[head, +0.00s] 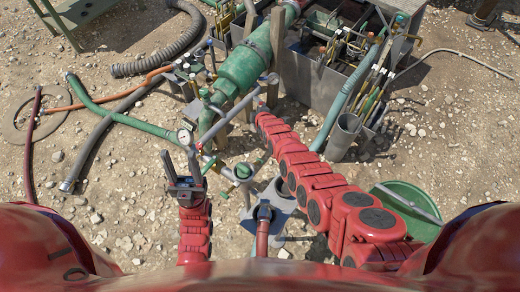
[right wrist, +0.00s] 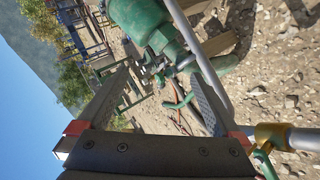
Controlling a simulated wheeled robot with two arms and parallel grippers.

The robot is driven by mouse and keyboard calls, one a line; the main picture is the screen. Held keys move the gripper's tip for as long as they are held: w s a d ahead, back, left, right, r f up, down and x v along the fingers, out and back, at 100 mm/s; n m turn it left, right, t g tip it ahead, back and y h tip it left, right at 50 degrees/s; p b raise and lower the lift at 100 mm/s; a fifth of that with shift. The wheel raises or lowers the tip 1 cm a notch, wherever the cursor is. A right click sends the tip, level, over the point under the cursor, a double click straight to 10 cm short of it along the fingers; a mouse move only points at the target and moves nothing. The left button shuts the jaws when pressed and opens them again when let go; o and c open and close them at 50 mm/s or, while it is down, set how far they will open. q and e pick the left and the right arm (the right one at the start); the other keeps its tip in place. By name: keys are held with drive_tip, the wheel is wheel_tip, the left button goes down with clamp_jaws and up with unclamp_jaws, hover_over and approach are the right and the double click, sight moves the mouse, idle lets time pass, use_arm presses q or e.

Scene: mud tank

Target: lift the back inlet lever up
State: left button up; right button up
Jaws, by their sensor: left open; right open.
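A large green pipe fitting (head: 240,68) with grey piping stands at upper centre in the head view. In the right wrist view the green fitting (right wrist: 145,22) is at the top, with a grey pipe (right wrist: 195,45) beside it. A small green curved handle (right wrist: 178,102) shows between the fingers; I cannot tell whether it is the back inlet lever. My right gripper (right wrist: 160,76) is open and empty, its fingers pointing toward the fitting. In the head view its arm reaches to the grey pipe, the fingertips hard to make out. My left gripper (head: 180,165) is open and empty below a round gauge.
A metal tank (head: 300,75) with several hoses and tools stands at upper right. A grey cylinder (head: 342,137) stands below it. Green hose (head: 120,118) and grey hoses lie on gravel at left. A green round tub (head: 415,200) is at lower right.

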drive_tip(key=s+a+f+n+g, duration=0.2)
drive_tip(key=s+f+n+g, duration=0.1)
drive_tip(key=g, duration=0.1)
drive_tip(key=n+g+h, duration=0.4)
drive_tip(key=n+g, duration=0.3)
drive_tip(key=n, duration=0.1)
hover_over(260, 160)
drive_tip(key=shift+f+b, duration=0.1)
drive_tip(key=shift+b, duration=0.35)
drive_tip(key=shift+s+f, duration=0.1)
drive_tip(key=shift+f, duration=0.05)
wheel_tip(260, 160, down, 10)
drive_tip(key=b, duration=0.8)
drive_tip(key=shift+b, duration=0.4)
drive_tip(key=shift+r, duration=0.2)
